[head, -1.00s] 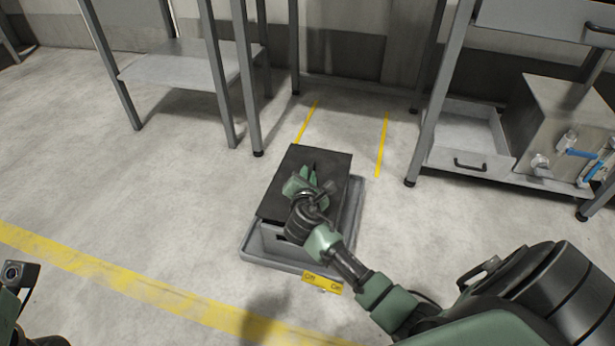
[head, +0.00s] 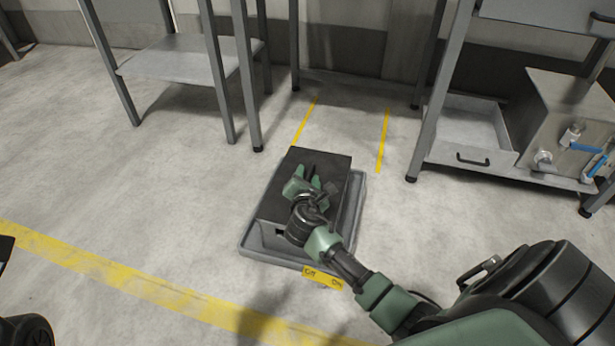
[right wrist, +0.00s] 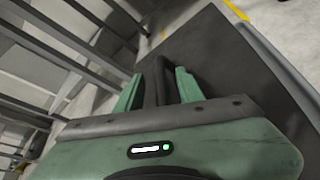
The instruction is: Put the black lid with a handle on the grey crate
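In the right wrist view, the lid's dark handle (right wrist: 158,82) stands between the fingers, with small gaps seen on both sides. My arm and hand hide part of the lid and crate. My left gripper is not in view.
Metal racks stand behind left (head: 185,65) and behind right (head: 432,90). The right rack holds an open grey drawer (head: 465,135) and a box with blue-handled valves (head: 565,120). Yellow floor lines run behind and in front of the crate. Floor left of the crate is clear.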

